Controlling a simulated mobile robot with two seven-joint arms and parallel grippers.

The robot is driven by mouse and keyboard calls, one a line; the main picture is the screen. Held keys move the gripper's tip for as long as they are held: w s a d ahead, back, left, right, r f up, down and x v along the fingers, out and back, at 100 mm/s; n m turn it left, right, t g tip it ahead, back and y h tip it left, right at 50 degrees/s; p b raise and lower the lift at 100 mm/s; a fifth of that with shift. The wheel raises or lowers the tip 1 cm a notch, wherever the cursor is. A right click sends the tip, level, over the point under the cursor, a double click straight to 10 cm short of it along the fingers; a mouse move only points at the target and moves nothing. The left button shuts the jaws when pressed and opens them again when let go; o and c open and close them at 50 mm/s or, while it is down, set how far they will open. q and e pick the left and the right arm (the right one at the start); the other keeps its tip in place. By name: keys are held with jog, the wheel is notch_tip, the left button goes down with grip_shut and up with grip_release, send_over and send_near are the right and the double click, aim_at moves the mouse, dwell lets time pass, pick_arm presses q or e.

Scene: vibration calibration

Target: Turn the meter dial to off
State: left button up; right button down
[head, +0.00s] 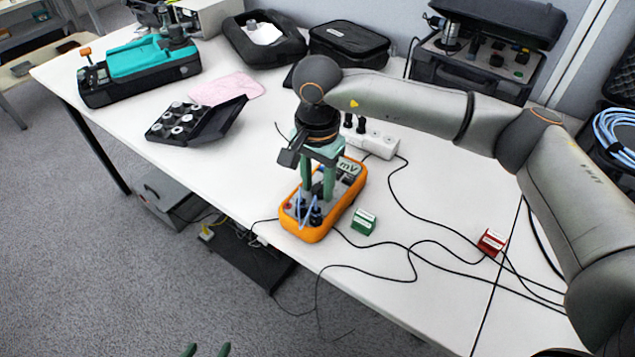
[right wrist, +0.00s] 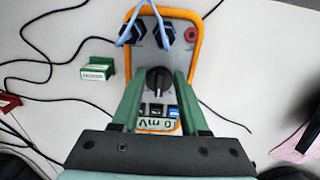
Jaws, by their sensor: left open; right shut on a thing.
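The orange-framed meter (head: 308,234) lies on the white table, its lit display (head: 349,169) showing mV. In the right wrist view the meter (right wrist: 197,45) has a round black dial (right wrist: 158,80) in its middle and the display (right wrist: 157,124) below. My right gripper (head: 317,197) reaches down over the meter. Its green fingers are shut on the dial, one on each side, in the right wrist view (right wrist: 160,84). The fingers hide the dial in the head view. My left gripper (head: 206,351) is open and empty at the bottom edge, away from the table.
Black plugs with blue leads (right wrist: 133,33) sit at one end of the meter. A green block (head: 364,221) stands close beside it and a red block (head: 491,242) lies further right. Black cables cross the table. A power strip (head: 378,140) and a black case (head: 192,122) are behind.

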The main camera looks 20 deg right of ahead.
aim_at(317, 188)
jog(key=shift+c, duration=2.1)
grip_release()
notch_tip(317, 188, up, 13)
jog(key=p, duration=0.1)
jog(key=shift+f, duration=0.2)
